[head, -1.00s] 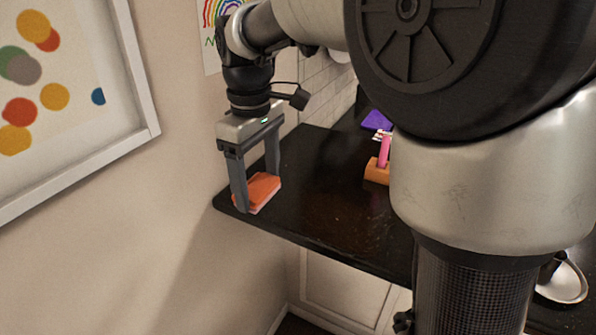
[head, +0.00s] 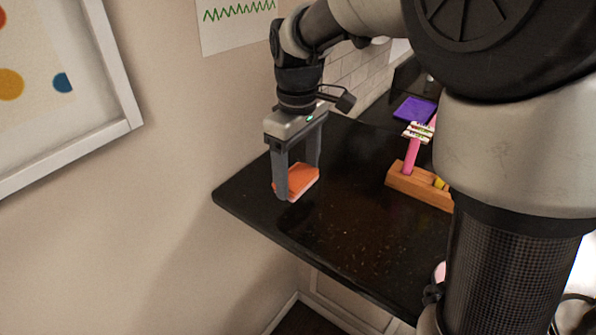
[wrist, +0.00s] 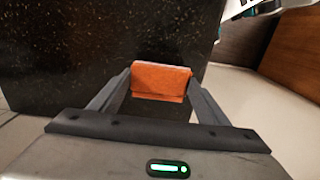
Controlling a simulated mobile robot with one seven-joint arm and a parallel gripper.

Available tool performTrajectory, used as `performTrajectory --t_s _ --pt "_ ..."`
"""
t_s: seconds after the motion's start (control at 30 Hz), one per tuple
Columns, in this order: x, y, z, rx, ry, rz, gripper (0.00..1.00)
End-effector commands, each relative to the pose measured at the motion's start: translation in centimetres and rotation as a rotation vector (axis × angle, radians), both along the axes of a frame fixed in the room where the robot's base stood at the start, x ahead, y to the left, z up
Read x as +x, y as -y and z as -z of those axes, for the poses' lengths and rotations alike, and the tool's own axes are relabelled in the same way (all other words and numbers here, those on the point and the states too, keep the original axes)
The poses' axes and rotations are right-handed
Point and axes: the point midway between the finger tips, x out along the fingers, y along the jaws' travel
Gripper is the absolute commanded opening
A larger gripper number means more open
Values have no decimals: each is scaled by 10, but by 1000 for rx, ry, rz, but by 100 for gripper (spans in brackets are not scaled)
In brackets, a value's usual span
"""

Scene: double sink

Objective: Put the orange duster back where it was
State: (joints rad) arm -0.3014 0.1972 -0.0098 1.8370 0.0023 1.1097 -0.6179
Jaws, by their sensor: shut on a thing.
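The orange duster (head: 302,177) is a small block with an orange top and a paler lower layer. My gripper (head: 297,184) points down and is shut on it, one finger on each side. In the head view they are over the left part of the black counter; I cannot tell whether the duster touches the counter. In the wrist view the duster (wrist: 160,81) sits between the fingertips, over the dark speckled counter.
A wooden holder (head: 419,188) with a pink-handled brush (head: 413,150) stands on the counter to the right. A purple item (head: 415,109) lies behind it. The wall (head: 190,120) is left of the counter. Speckled counter (head: 345,225) in front of the gripper is clear.

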Motion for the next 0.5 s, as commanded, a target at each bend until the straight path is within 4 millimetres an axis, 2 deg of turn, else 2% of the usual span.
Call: performTrajectory --t_s 0.17,0.37,0.5 --pt "0 0 14 0 -1 1 48" --pt "0 0 41 0 -1 1 48" --pt "0 0 44 0 1 1 48"
